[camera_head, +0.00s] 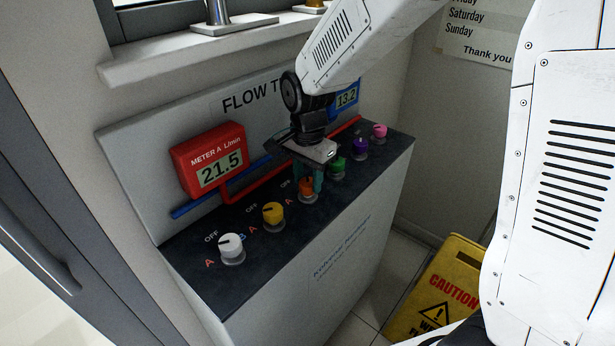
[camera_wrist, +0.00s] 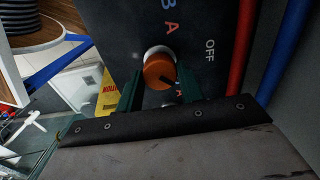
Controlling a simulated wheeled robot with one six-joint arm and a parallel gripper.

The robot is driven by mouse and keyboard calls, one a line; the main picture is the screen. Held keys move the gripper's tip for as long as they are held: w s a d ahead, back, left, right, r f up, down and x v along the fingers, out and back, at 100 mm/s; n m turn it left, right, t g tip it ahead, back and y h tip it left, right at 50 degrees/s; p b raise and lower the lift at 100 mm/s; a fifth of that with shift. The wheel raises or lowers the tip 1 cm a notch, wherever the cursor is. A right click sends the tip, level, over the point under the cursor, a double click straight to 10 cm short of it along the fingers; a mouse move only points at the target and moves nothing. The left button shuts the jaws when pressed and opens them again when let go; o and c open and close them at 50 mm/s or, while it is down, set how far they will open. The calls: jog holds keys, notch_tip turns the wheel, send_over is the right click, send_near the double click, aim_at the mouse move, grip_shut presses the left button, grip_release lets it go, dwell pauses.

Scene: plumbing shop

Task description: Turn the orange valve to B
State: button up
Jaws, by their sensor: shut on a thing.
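The orange valve (camera_head: 307,188) is a round knob in the row on the dark panel top, between the yellow knob and the green knob. In the wrist view the orange valve (camera_wrist: 157,71) sits between the dark green fingers of my gripper (camera_wrist: 160,88). My gripper (camera_head: 308,178) points down onto it in the head view and is shut on it. The knob's dark pointer slants toward the lower right in the wrist view, away from the red A and OFF above and right of it. Its own B label is not clear to see.
White (camera_head: 232,246), yellow (camera_head: 273,214), green (camera_head: 337,165), purple (camera_head: 360,146) and pink (camera_head: 379,131) knobs share the panel. The red meter A (camera_head: 208,160) reads 21.5; the blue meter (camera_head: 346,98) reads 13.2. Pipes run behind the knobs. A yellow caution sign (camera_head: 440,285) stands at right.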

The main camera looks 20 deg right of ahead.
aim_at(308, 182)
jog(key=shift+m, duration=1.5)
jog(key=o, duration=1)
notch_tip(308, 182, up, 8)
jog(key=shift+f, duration=0.1)
